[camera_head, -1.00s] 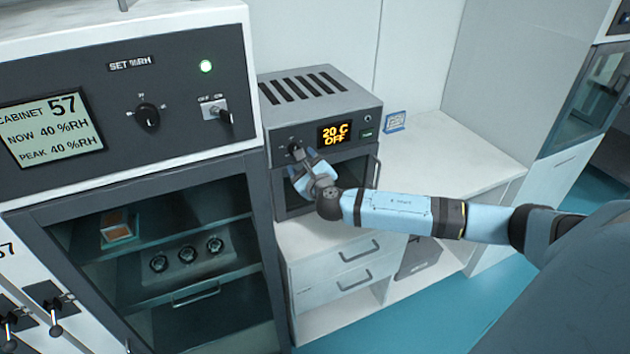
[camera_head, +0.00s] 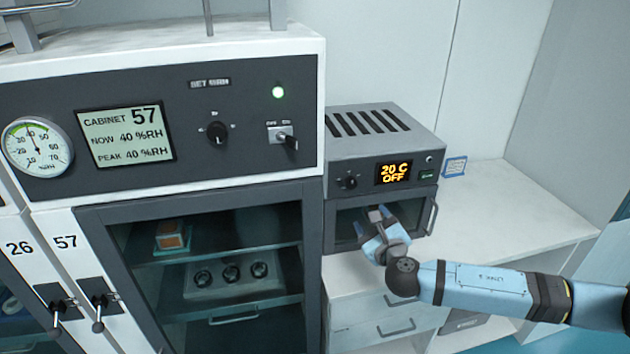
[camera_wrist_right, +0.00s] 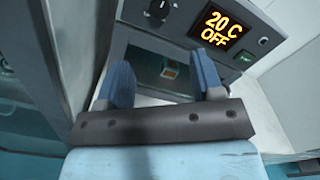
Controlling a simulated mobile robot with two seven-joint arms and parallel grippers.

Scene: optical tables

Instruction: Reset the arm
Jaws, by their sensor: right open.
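My right arm (camera_head: 490,288) reaches in from the right in the head view. Its gripper (camera_head: 372,222) is in front of the door of a small grey oven (camera_head: 385,145), below the oven's knob (camera_head: 349,183). In the right wrist view the two blue fingers (camera_wrist_right: 162,82) stand apart with nothing between them. The oven's display (camera_head: 394,172) reads 20 C OFF, and it also shows in the wrist view (camera_wrist_right: 222,27). The knob sits above the left finger in the wrist view (camera_wrist_right: 160,8). My left gripper is out of view.
A large cabinet 57 (camera_head: 300,95) stands left of the oven, its panel reading 40 %RH with a green light. Inside are an orange-topped box (camera_head: 170,235) and a tray with round items (camera_head: 232,290). The white counter (camera_head: 500,215) is mostly clear; a small blue-edged card (camera_head: 455,166) stands there.

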